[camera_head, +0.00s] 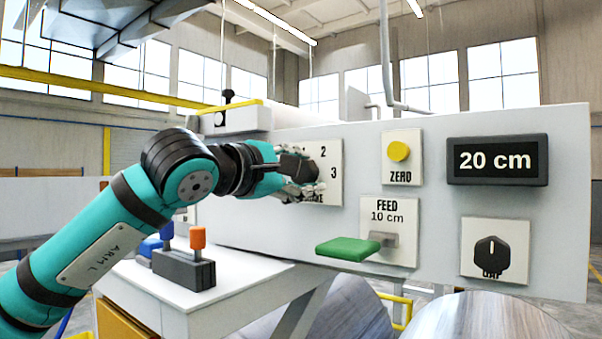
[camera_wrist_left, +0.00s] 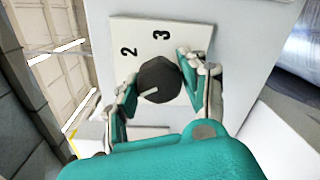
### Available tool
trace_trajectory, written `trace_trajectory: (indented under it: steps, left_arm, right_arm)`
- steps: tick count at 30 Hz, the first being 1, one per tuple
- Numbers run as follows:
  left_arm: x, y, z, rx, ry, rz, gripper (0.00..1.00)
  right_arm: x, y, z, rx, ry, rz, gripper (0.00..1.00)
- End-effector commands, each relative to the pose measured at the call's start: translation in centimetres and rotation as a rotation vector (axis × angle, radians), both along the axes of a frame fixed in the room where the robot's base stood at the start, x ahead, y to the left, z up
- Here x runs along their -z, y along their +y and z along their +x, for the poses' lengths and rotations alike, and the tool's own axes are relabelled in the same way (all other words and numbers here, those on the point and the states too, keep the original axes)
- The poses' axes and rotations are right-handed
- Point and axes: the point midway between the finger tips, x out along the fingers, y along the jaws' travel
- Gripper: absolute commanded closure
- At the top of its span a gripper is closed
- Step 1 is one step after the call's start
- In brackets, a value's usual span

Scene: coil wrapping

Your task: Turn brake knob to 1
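The brake knob (camera_wrist_left: 158,78) is a dark, many-sided knob with a pale pointer line, on a white plate (camera_wrist_left: 190,32) marked 2 and 3. In the left wrist view the pointer slants to the lower left, away from the 3; the mark 1 is not visible. My right gripper is not in view.
The grey panel (camera_head: 460,209) also carries a yellow ZERO button (camera_head: 398,151), a display (camera_head: 497,160) reading 20 cm, a green FEED lever (camera_head: 348,249) and a black GAP knob (camera_head: 491,252).

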Motion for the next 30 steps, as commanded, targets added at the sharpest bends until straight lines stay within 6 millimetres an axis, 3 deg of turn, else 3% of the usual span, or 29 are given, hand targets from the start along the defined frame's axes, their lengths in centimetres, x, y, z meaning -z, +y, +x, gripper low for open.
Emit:
trace_trajectory:
  steps: [1, 4, 14, 30]
  left_arm:
    - [0.1, 0.0, 0.0, 0.0, 0.001, 0.001, 0.48]
    - [0.0, 0.0, 0.0, 0.0, 0.0, 0.0, 0.35]
    - [-0.1, 0.2, -0.3, 0.0, -0.002, -0.001, 0.35]
    - [-0.3, 6.2, -8.1, -0.001, -0.002, -0.001, 0.35]
  right_arm:
    - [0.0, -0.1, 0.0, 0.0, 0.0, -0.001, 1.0]
    - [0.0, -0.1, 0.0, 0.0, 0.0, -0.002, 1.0]
    - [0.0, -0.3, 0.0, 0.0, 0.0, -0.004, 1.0]
    - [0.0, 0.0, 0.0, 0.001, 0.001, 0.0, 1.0]
